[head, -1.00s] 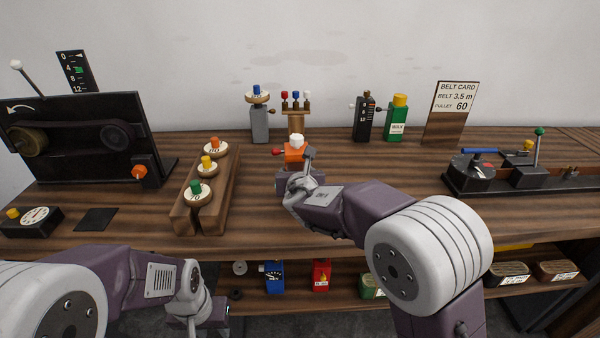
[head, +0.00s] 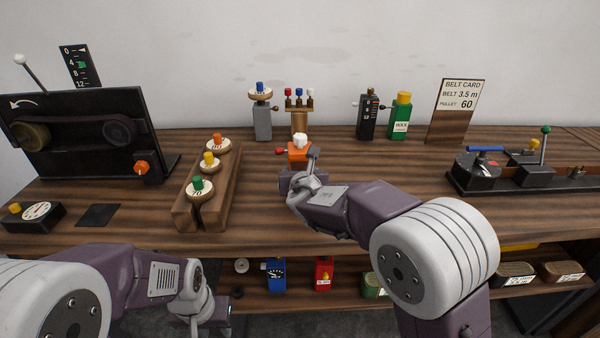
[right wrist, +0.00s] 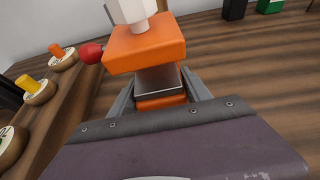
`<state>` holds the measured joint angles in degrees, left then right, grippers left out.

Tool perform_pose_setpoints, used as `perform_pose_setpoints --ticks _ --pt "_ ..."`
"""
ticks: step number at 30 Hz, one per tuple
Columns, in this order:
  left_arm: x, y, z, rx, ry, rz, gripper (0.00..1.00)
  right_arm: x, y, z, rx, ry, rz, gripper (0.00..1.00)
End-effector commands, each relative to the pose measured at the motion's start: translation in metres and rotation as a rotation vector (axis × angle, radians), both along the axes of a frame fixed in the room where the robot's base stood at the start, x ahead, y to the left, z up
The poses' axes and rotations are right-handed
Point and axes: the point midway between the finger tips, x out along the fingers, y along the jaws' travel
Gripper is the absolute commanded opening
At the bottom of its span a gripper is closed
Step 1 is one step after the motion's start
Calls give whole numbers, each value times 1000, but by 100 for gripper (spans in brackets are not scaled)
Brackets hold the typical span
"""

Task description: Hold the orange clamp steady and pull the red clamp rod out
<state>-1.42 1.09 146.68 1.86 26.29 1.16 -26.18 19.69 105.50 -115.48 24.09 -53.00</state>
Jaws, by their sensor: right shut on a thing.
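The orange clamp (head: 299,156) stands on the bench near the middle, with a white top. The red clamp rod's round red end (head: 280,151) sticks out of its left side. In the right wrist view the orange clamp (right wrist: 145,46) is close up, with the red end (right wrist: 91,53) at its left. My right gripper (right wrist: 160,88) is shut on the clamp's lower part, below the orange head; its fingers also show in the head view (head: 303,176). My left gripper (head: 207,314) hangs low at the bench's front, away from the clamp; its jaws are not clear.
A wooden block (head: 208,190) with several coloured-knob discs lies left of the clamp. A grey post (head: 262,122) and a small peg stand (head: 299,120) are behind it. A black belt machine (head: 80,135) stands far left.

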Motion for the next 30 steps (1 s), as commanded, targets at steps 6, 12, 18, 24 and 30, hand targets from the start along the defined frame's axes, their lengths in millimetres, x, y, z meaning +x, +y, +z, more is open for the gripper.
perform_pose_setpoints --ticks 6,12,18,24,30 --pt "0 0 -3 0 0 0 36 0 0 -1 1 -4 0 0" --pt "0 0 -3 0 0 0 36 0 0 -1 1 -4 0 0" --pt "0 0 -5 0 0 0 36 0 0 -1 2 -4 -1 0" --pt "0 0 -6 0 0 0 36 0 0 -2 1 -4 0 0" --pt "0 0 -6 0 0 0 36 0 0 -2 1 -3 0 0"
